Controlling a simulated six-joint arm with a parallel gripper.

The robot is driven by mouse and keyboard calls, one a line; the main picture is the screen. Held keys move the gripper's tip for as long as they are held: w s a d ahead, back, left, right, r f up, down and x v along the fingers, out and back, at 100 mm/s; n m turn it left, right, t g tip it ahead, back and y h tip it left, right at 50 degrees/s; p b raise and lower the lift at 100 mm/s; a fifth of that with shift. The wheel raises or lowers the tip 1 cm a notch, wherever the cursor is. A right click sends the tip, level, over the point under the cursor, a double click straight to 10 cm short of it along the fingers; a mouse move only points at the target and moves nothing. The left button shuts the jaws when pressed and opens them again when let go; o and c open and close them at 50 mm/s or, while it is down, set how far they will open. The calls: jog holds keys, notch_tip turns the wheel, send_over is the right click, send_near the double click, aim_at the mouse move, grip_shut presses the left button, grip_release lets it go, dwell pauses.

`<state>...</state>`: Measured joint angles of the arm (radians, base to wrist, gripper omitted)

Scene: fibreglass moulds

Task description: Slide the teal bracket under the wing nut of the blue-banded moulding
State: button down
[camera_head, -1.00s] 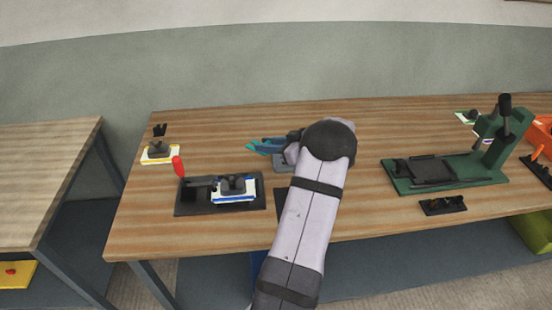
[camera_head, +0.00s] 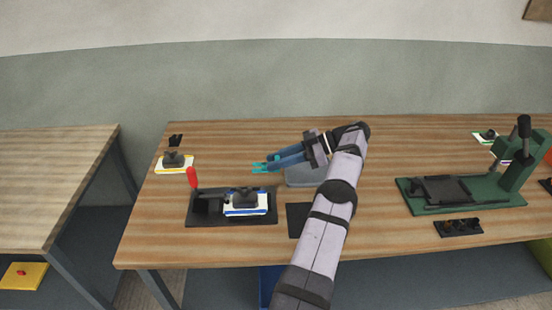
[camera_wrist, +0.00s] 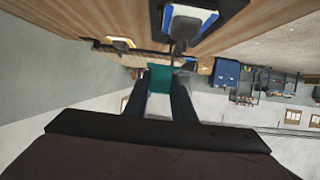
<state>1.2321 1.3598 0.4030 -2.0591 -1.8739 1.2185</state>
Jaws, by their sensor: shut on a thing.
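The teal bracket (camera_head: 264,167) is held at the tips of my gripper (camera_head: 268,164), whose dark blue fingers point left above the table. In the wrist view the teal bracket (camera_wrist: 159,79) sits between the two fingertips (camera_wrist: 158,84). The blue-banded moulding (camera_head: 246,202) is a white block with a blue stripe and a dark fitting on top, on a black fixture plate, in front of and to the left of my gripper. It also shows near the top of the wrist view (camera_wrist: 206,20). Its wing nut is too small to make out clearly.
A red-handled clamp (camera_head: 192,179) rises at the black fixture's (camera_head: 210,222) left side. A yellow-banded moulding (camera_head: 174,164) lies behind left. A grey block (camera_head: 302,178) sits beneath my gripper. A green press (camera_head: 460,190) stands at right. Bare wood lies behind the fixture.

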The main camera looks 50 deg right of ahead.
jog(key=shift+s+a+f, duration=0.1)
jog(key=shift+s+f, duration=0.05)
jog(key=shift+s, duration=0.15)
jog(key=shift+s+a+f+n+g+y, duration=0.2)
jog(key=shift+s+a+n+g+y, duration=0.1)
jog(key=shift+s+g, duration=0.15)
jog(key=shift+s+f, duration=0.25)
jog(key=shift+s+a+f, duration=0.1)
jog(key=shift+s+f, duration=0.15)
jog(key=shift+s, duration=0.1)
dwell(0.4)
jog(key=shift+s+a+f+t, duration=0.25)
jog(key=shift+s+a, duration=0.25)
jog(key=shift+s, duration=0.05)
jog(key=shift+f, duration=0.25)
dwell(0.4)
jog(key=shift+w+a+f+b, duration=0.25)
jog(key=shift+f+b, duration=0.2)
jog(key=shift+f, duration=0.4)
jog(key=shift+w+a+f+b, duration=0.2)
jog(key=shift+f+b, duration=0.3)
jog(key=shift+f, duration=0.3)
jog(key=shift+w+a+f+b, duration=0.25)
jog(key=shift+f+b, duration=0.2)
jog(key=shift+f, duration=0.4)
